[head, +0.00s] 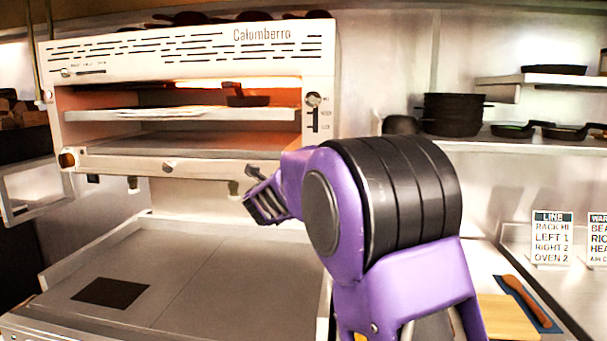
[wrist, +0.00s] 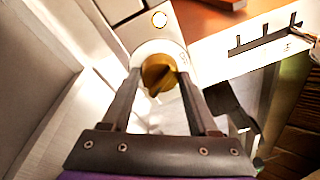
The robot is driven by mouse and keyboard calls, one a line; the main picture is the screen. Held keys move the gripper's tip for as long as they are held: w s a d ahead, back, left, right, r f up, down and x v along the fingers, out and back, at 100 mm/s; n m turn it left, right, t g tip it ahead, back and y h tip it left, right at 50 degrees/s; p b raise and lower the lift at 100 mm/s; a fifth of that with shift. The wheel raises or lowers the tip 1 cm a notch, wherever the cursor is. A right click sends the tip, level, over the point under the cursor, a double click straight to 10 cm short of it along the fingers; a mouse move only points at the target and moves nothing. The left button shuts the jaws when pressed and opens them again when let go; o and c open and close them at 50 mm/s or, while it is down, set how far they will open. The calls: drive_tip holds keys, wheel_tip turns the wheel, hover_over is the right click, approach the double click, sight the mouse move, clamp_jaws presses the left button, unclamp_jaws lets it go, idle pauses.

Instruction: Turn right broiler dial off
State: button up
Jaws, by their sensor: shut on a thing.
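The broiler (head: 200,42) stands at the back left in the head view, with an orange glow in its upper opening. A brass-coloured dial (wrist: 157,70) on a pale round base sits on its front in the wrist view. My gripper (wrist: 159,80) has a finger on each side of this dial and is shut on it. In the head view my purple arm covers the broiler's lower right corner, so the dial in my gripper is hidden there. Another brass dial (head: 67,159) shows at the broiler's lower left.
A small round light (wrist: 159,19) and a notched slot (wrist: 265,38) are near the gripped dial. A small pan (head: 248,100) sits inside the broiler. A flat steel counter (head: 200,290) lies below. Stacked black pans (head: 453,115) stand on a shelf at right.

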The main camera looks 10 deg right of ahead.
drive_tip(key=shift+s+d+f+n+t+y+b, duration=0.15)
drive_tip(key=shift+n+t+y, duration=0.5)
drive_tip(key=shift+n, duration=4.75)
drive_tip(key=shift+w+d+r+n+t+y+b, duration=0.15)
drive_tip(key=shift+n+y, duration=0.85)
drive_tip(key=shift+n, duration=4.4)
drive_tip(key=shift+s+d+f+n+t+y+b, duration=0.15)
drive_tip(key=shift+n+t+y, duration=0.55)
drive_tip(key=shift+n, duration=4.7)
drive_tip(key=shift+n+g, duration=0.3)
drive_tip(key=o, duration=1.4)
drive_tip(key=shift+s, duration=0.1)
